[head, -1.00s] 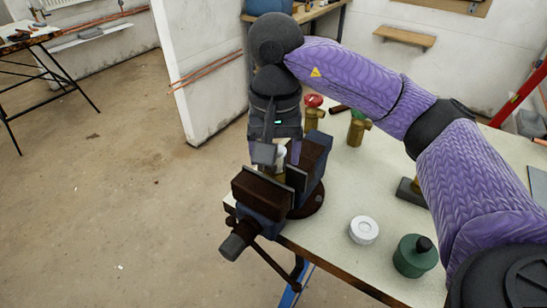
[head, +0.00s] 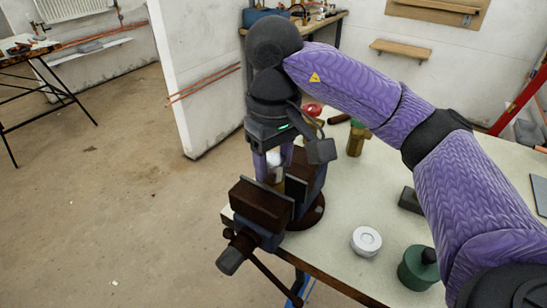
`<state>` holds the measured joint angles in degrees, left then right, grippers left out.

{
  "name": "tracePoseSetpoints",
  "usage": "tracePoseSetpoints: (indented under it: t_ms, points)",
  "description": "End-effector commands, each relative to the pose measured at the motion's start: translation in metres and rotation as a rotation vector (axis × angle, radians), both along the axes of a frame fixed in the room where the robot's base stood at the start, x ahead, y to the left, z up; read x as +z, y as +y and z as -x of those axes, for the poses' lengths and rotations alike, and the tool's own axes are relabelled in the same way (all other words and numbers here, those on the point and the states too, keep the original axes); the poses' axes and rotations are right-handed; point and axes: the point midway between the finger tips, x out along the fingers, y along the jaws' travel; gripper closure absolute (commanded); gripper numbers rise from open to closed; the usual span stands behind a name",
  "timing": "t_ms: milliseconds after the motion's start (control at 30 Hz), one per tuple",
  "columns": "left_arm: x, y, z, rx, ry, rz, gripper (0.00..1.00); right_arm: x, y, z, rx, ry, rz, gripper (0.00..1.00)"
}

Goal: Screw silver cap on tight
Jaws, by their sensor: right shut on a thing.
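My right gripper (head: 274,161) points down over the bench vise and is shut on the silver cap (head: 275,171), which shows only in part between the fingers. The cap is on top of a brass valve body (head: 277,184), which is held upright between the vise jaws. The vise (head: 262,205) stands at the left corner of the workbench. The fingers and the vise jaws hide most of the cap and the valve body, so the thread is not visible. My left gripper is not in view.
The workbench (head: 335,235) carries a white round roll (head: 366,241), a green container with a black knob (head: 419,268), a dark block (head: 411,200), and brass valves with green (head: 357,138) and red (head: 312,109) caps behind the vise. The middle of the benchtop is clear.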

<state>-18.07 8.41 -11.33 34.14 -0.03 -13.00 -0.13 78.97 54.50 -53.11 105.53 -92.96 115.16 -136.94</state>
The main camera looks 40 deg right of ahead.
Motion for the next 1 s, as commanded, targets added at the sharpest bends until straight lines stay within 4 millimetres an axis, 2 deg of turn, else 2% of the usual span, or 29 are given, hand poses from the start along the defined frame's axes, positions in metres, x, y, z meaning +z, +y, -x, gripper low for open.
tracePoseSetpoints:
  t_ms: [67, 200, 267, 667, 1000]
  points:
    - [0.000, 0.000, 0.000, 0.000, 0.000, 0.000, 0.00, 0.000, 0.000, 0.000, 0.000, 0.000, 0.000, 1.00]
    - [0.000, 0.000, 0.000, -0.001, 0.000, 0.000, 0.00, 0.000, 0.000, 0.000, -0.006, 0.000, 0.000, 1.00]
    - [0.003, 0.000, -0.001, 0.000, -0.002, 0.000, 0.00, 0.001, 0.000, 0.000, -0.072, 0.000, 0.000, 1.00]
    - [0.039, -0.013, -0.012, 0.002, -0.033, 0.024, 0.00, 0.004, 0.000, 0.001, -1.312, 0.002, 0.001, 1.00]
    - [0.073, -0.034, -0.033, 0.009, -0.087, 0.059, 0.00, 0.004, 0.000, 0.001, -2.372, 0.001, 0.001, 1.00]
